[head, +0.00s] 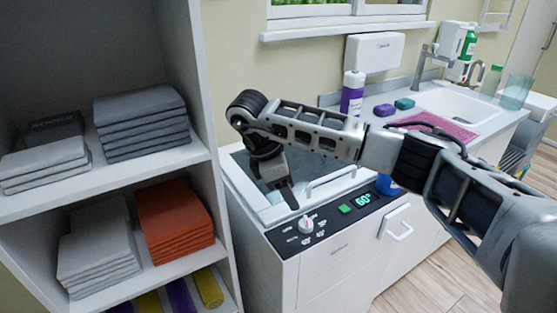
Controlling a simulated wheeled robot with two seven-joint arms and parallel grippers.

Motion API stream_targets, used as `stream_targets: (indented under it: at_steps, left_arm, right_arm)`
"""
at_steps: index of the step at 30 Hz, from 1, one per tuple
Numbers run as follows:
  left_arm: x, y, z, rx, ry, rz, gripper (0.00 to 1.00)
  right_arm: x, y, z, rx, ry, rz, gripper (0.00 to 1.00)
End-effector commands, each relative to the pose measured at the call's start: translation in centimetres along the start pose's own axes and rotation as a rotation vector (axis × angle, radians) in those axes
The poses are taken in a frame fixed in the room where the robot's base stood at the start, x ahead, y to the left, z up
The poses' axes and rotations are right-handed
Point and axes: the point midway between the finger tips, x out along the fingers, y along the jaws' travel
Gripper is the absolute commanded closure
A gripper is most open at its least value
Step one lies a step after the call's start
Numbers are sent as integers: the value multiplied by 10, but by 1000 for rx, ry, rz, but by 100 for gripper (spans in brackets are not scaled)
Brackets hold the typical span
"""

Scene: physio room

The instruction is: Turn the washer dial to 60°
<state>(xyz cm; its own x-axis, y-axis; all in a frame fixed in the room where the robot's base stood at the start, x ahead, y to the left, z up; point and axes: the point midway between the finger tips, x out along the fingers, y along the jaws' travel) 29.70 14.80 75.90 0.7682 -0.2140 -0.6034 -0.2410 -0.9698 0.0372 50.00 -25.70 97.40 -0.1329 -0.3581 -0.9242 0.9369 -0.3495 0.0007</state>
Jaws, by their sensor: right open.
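The washer (331,268) is a white top-loading unit with a black control panel along its front top edge. The white dial (306,225) stands at the left part of the panel, with small markings around it too fine to read. My right gripper (289,197) points down over the washer top, just behind and left of the dial. It is open, looks empty and appears apart from the dial. My left gripper is not in view.
A shelf unit (218,160) with folded towels stands close on the left. A green button (345,209) and a blue item (388,185) are right of the dial. The counter behind holds a purple-labelled bottle (352,98) and a sink (455,103). Floor is clear at lower right.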

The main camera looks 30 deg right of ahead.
Motion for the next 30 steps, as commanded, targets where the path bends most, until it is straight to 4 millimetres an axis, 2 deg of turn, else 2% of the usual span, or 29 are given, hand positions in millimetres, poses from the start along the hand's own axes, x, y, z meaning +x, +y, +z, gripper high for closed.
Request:
stream_targets:
  at_steps: [1, 3, 10, 15, 28, 30]
  left_arm:
    - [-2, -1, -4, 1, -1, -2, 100]
    - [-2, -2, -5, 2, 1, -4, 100]
    - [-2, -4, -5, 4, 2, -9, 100]
    - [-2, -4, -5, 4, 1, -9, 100]
    - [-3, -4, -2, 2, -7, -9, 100]
    - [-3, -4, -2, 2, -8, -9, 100]
  right_arm:
    - [-16, 1, 2, 3, -1, 5, 47]
    - [-30, 1, 1, 1, -1, 4, 47]
    - [-57, 0, 0, 2, -1, 1, 47]
    - [-62, 0, 0, 1, 0, -1, 47]
    - [-61, 0, -1, -1, 1, -2, 47]
    - [-58, -3, -6, -22, 15, -9, 47]
